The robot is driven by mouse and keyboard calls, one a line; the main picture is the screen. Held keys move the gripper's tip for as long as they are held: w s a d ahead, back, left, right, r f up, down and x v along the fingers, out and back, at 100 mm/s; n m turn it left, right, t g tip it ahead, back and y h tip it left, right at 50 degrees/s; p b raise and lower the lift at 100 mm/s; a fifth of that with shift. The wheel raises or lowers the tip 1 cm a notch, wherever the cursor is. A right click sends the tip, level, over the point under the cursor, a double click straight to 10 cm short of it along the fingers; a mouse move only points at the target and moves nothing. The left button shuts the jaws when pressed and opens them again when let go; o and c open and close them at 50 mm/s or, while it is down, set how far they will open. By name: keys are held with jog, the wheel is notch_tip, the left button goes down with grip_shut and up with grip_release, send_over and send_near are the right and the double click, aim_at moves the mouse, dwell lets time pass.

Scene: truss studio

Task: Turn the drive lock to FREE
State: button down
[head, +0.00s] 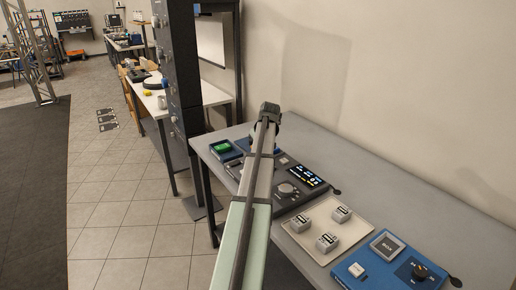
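A blue control box (385,264) lies at the front right of the grey bench.
A cream tray (300,243) with three small grey blocks sits left of the blue box. A dark console (305,190) with a lit display and round dial lies behind it, partly covered by my arm. A green-screened device (221,148) is farther back. The bench's right rear is clear.

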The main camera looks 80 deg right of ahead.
jog(key=shift+n, duration=0.3)
jog(key=c, duration=1)
grip_release()
jog(key=shift+c, duration=0.2)
jog(key=v, duration=1.4)
jog(key=shift+s, duration=0.15)
jog(key=shift+f, duration=0.1)
